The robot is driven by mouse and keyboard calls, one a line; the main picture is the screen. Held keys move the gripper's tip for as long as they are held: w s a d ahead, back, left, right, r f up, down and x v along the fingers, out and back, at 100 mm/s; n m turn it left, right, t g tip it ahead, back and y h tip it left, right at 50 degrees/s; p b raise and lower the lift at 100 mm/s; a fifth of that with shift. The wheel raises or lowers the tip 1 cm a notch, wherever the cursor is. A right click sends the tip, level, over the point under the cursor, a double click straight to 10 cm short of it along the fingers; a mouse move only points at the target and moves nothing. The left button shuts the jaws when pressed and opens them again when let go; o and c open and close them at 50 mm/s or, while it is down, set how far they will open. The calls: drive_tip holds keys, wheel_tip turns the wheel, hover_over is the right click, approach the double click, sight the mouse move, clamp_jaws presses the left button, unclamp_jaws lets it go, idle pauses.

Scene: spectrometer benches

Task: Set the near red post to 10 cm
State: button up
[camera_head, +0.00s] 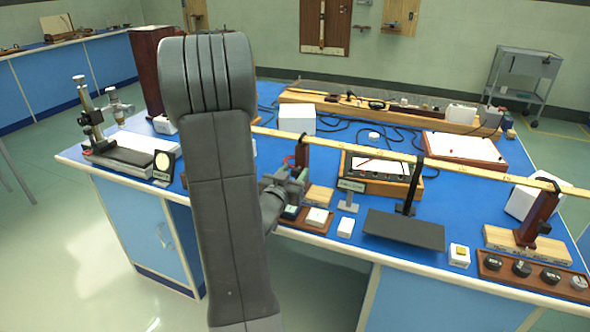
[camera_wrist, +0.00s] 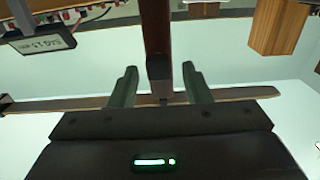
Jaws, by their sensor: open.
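A long pale wooden bar (camera_head: 345,150) runs across the blue bench, carried by uprights. One dark red post (camera_head: 302,154) stands under it beside my gripper (camera_head: 294,175); another red post (camera_head: 538,215) stands at the right end, and I cannot tell by label which is the near one. In the wrist view, the dark red post (camera_wrist: 156,25) ends in a black block (camera_wrist: 160,70). My gripper's fingers (camera_wrist: 159,85) are open, one on each side of the block, with gaps visible. The bar (camera_wrist: 75,103) passes behind the fingers. I cannot read any scale. My arm hides part of the bar.
A black upright (camera_head: 413,188) with a dark plate (camera_head: 404,230) stands between the posts. A small sign (camera_head: 351,187) and a white block (camera_head: 345,227) are close right of my gripper. A row of black weights (camera_head: 522,268) lies at the right front edge.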

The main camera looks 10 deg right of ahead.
drive_tip(key=shift+x, duration=0.8)
clamp_jaws()
drive_tip(key=w+a, duration=0.5)
drive_tip(key=a, duration=0.2)
drive_tip(key=shift+a+p, duration=0.3)
drive_tip(key=shift+w, duration=0.1)
drive_tip(key=shift+c, duration=0.3)
unclamp_jaws()
drive_tip(key=shift+a, duration=0.1)
drive_tip(key=shift+o, duration=0.3)
drive_tip(key=shift+a, duration=0.1)
